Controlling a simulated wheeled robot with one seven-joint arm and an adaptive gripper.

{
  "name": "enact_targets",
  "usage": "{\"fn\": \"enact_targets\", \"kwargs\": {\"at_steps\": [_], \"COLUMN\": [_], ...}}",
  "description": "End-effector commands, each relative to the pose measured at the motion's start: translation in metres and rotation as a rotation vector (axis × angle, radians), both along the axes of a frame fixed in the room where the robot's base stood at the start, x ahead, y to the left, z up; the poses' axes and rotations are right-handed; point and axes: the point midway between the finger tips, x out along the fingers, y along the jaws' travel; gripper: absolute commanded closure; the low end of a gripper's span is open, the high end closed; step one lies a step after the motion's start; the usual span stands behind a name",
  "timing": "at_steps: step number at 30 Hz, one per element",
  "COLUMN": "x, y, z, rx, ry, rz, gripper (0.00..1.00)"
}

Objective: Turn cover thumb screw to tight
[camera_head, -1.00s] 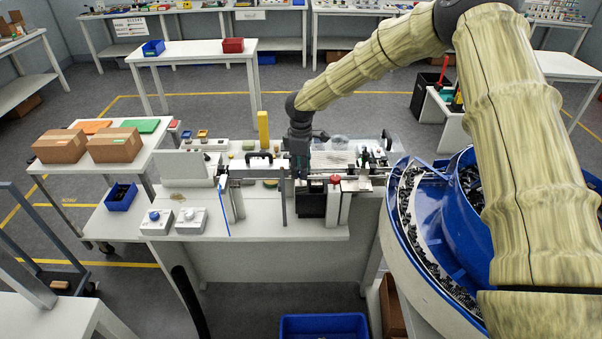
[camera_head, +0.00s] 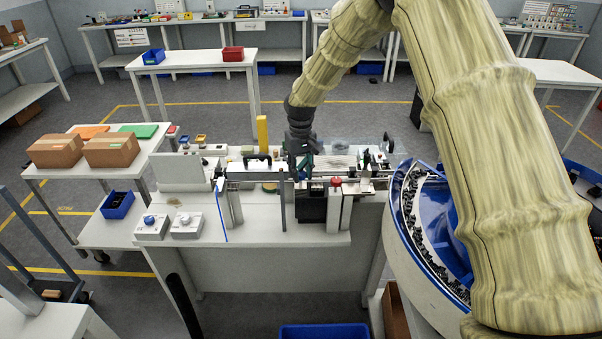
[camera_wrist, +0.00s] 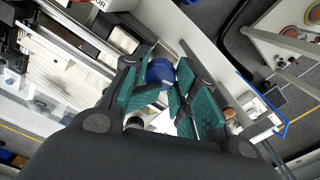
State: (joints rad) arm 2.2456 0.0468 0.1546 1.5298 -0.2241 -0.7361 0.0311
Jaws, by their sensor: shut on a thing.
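My gripper (camera_head: 302,172) is at the middle of the white workbench (camera_head: 262,238), down at the assembly fixture (camera_head: 345,172). In the wrist view its green-padded fingers (camera_wrist: 170,95) are close together around a blue round knob (camera_wrist: 160,71), which looks like the cover thumb screw. The fingers hide part of the knob, so I cannot read how far it is turned.
A red button (camera_head: 336,181) sits on the fixture's front, right of my gripper. A blue-rimmed feeder bowl (camera_head: 420,262) stands close on the right. Two control boxes (camera_head: 187,226) are at the bench's left, beside a thin blue-edged panel (camera_head: 221,208). The bench front is clear.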

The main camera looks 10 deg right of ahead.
Motion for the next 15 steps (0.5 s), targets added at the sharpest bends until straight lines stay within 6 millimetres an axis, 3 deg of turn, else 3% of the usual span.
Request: {"fn": "enact_targets", "kwargs": {"at_steps": [15], "x": [-0.0023], "y": [-0.0006], "z": [-0.0037], "rx": [-0.005], "ry": [0.005], "rz": [-0.488], "gripper": [0.95]}}
